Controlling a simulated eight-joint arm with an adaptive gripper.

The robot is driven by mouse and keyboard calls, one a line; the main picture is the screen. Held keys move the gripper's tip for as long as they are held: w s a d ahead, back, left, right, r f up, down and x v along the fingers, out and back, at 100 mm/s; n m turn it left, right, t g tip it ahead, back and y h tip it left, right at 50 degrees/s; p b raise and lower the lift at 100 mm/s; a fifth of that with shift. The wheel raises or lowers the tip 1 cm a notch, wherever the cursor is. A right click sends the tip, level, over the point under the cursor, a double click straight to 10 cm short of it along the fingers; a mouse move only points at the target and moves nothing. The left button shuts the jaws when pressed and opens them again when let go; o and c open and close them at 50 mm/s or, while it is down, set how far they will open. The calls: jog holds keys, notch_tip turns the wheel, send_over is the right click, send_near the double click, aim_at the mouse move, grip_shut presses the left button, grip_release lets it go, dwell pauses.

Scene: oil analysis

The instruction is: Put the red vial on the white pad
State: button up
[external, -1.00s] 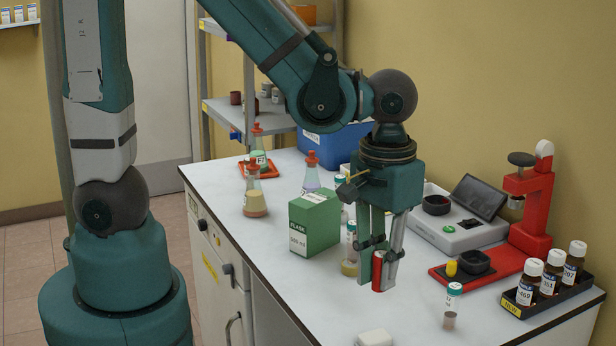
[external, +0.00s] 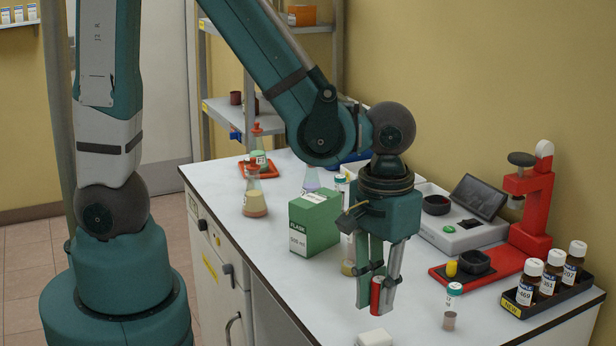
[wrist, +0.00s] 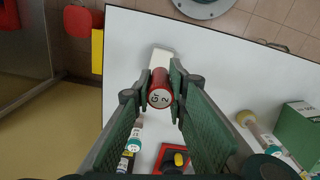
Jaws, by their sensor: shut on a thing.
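The red vial (external: 376,294) is upright between the fingers of my gripper (external: 377,296), which is shut on it. The wrist view shows the vial (wrist: 160,94) from above, with a white marked top, between both fingers of my gripper (wrist: 160,84). The white pad (external: 375,338) is a small pale block near the front of the bench, below the vial in the external picture. In the wrist view the pad (wrist: 162,56) shows just beyond the vial, partly hidden by it. The vial appears held above bench height, apart from the pad.
A clear vial with a teal cap (external: 452,305) stands to the right. A green flask box (external: 314,224) stands to the left, with conical flasks (external: 254,200) behind. A red stand (external: 528,240) and a black rack of brown bottles (external: 540,300) line the right side.

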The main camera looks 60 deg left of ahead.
aim_at(377, 316)
jog(key=shift+f, duration=0.4)
jog(key=shift+f, duration=0.1)
jog(key=shift+f+b, duration=0.35)
jog(key=shift+f, duration=1.65)
jog(key=shift+f, duration=0.15)
jog(key=o, duration=0.8)
jog(key=shift+c, duration=0.2)
jog(key=shift+o, duration=0.2)
jog(key=shift+r, duration=0.25)
jog(key=shift+r+p, duration=0.85)
jog(key=shift+r, duration=5.05)
